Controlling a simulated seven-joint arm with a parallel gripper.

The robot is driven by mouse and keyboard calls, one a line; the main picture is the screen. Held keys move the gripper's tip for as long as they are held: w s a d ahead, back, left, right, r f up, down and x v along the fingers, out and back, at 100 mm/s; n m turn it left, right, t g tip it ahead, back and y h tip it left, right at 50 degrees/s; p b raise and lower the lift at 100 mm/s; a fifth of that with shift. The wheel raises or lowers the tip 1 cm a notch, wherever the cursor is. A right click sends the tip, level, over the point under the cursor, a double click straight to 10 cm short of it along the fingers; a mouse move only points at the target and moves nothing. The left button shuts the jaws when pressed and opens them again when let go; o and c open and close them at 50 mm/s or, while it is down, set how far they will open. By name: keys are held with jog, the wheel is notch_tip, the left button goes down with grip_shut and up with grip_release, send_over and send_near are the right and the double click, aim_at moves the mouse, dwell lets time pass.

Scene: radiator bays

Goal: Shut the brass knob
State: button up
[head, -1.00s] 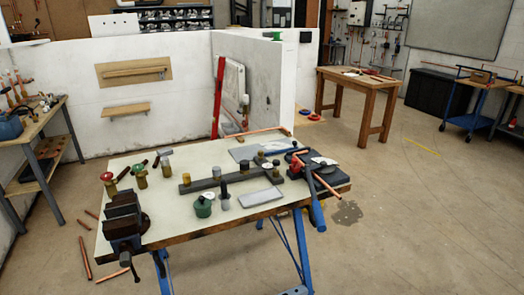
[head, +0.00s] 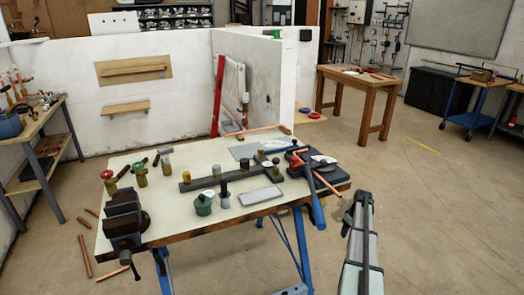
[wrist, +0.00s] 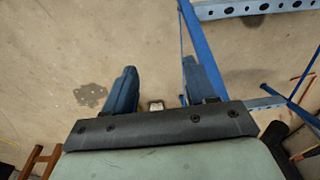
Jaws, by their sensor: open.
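Several small valves stand on the workbench (head: 230,225) in the head view. One at the left has a red handwheel (head: 107,175), and one beside it has a green handwheel (head: 138,167); both have brass-coloured bodies. Short fittings, some brass-coloured (head: 260,153), stand along a dark grey bar (head: 205,182). Which part is the brass knob is too small to tell. In the wrist view my gripper (wrist: 162,88) is open, its two blue fingers apart with nothing held, above bare floor near the bench's blue legs. No valve shows there.
A dark vise (head: 124,222) sits at the bench's front left corner. A dark block with red clamp parts and a copper pipe (head: 325,182) is at the right end. A green pot (head: 203,205) and a grey tray (head: 261,195) stand near the front. Floor right of the bench is open.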

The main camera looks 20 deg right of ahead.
jog(key=d+r+n+t+h, duration=0.1)
jog(key=d+r, duration=1.8)
jog(key=d, duration=0.1)
jog(key=w+d+r+n+t, duration=0.1)
jog(key=w+d+r+n, duration=0.15)
jog(key=r, duration=0.75)
notch_tip(320, 180, up, 14)
jog(key=f+n+y, duration=0.1)
jog(key=n+y, duration=0.3)
jog(key=n, duration=0.3)
send_over(261, 149)
jog(key=s+d, duration=0.3)
jog(key=d, duration=0.1)
jog(key=shift+g, duration=0.4)
jog(key=x, duration=1.2)
jog(key=shift+a+f, duration=0.1)
jog(key=shift+f, duration=0.25)
